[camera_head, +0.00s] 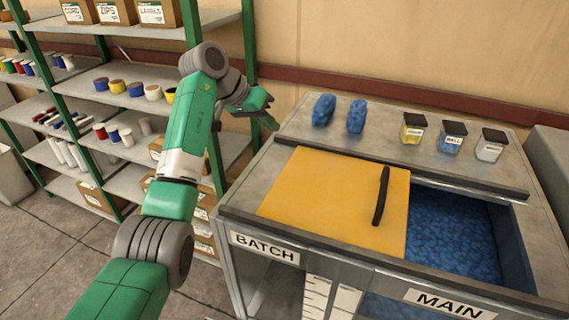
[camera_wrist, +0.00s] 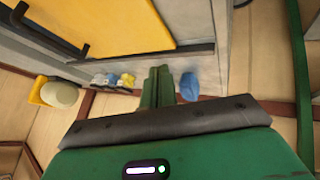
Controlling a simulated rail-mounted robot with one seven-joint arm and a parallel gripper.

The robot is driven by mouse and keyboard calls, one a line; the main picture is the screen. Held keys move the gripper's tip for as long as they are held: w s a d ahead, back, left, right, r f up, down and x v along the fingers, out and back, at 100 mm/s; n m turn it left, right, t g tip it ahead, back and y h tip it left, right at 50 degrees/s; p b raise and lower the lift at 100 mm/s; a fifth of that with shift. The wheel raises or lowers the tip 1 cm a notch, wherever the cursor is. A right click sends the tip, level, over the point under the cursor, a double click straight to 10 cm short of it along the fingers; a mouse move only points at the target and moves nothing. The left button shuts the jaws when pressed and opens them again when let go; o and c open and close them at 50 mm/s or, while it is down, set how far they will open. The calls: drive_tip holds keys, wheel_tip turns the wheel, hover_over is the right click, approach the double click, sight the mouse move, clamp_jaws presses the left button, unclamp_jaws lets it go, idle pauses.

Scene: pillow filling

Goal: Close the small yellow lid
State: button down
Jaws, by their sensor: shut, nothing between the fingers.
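The yellow lid (camera_head: 325,198), a flat panel with a black bar handle (camera_head: 380,196), lies on the metal bin over the BATCH side. The MAIN side to its right is uncovered and shows blue filling (camera_head: 452,235). In the wrist view the lid (camera_wrist: 120,22) fills the upper left, with part of its handle (camera_wrist: 52,40). My gripper (camera_head: 272,120) is in the air near the bin's back left corner, apart from the lid. Its green fingers (camera_wrist: 157,78) are together and hold nothing.
Two blue bundles (camera_head: 323,110) (camera_head: 356,116) and three small jars (camera_head: 413,128) (camera_head: 452,136) (camera_head: 490,145) stand on the bin's back ledge. A green-framed shelf (camera_head: 120,80) with spools and boxes stands left. A wall is behind the bin.

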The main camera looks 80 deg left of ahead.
drive_tip(key=n, duration=0.1)
approach(278, 163)
drive_tip(key=shift+h, duration=0.4)
drive_tip(key=w+a+f, duration=0.1)
drive_tip(key=f, duration=0.1)
drive_tip(key=w+a+f+p, duration=0.1)
drive_tip(key=a+f, duration=0.1)
drive_tip(key=shift+w+a, duration=0.1)
drive_tip(key=shift+a, duration=0.1)
drive_tip(key=shift+w+d+p, duration=0.2)
drive_tip(key=shift+w+d, duration=0.05)
drive_tip(key=shift+w, duration=0.35)
drive_tip(key=shift+w+d+p, duration=0.15)
drive_tip(key=shift+w+d, duration=0.1)
drive_tip(key=shift+w, duration=0.35)
drive_tip(key=shift+w+d+f, duration=0.1)
drive_tip(key=shift+w+d, duration=0.25)
drive_tip(key=shift+w, duration=0.35)
